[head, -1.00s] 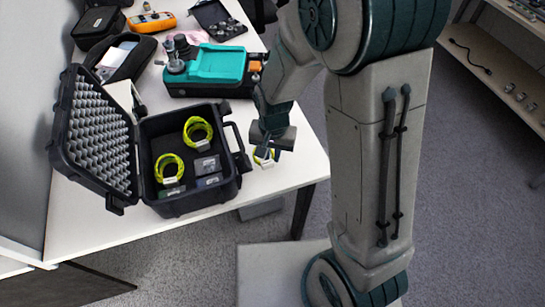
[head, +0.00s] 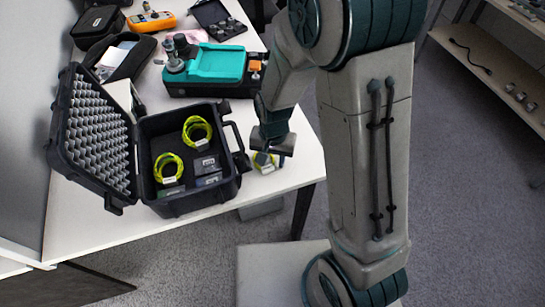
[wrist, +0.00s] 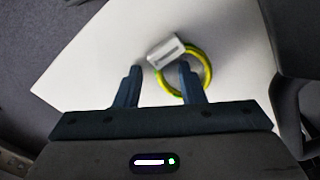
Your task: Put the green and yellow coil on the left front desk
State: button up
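A green and yellow coil (head: 263,167) with a white tag lies on the white desk near its front right corner, partly hidden by my gripper in the head view. The coil also shows in the wrist view (wrist: 208,68), with its pale tag at upper left. My gripper (wrist: 160,70) is open and above the coil. In the wrist view its right finger overlaps the ring, while the left finger is outside the ring over bare desk. In the head view my gripper (head: 270,152) is just above the coil.
A black open case (head: 215,200) holds two more green-yellow coils (head: 168,168) and small boxes, left of my gripper. A teal device (head: 215,65) stands behind on the white desk (head: 110,235). The desk's front left part is clear.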

aim_at(273, 162)
notch_tip(273, 162, up, 12)
jog(key=p, duration=0.2)
jog(key=s+d+r+n+t, duration=0.2)
jog(key=s+d+r+n, duration=0.1)
jog(key=s+d+r, duration=0.6)
jog(key=s+d, duration=0.1)
jog(key=d, duration=0.2)
jog(key=shift+s+r+t, duration=0.15)
jog(key=shift+r+t, duration=0.15)
jog(key=shift+r, duration=0.1)
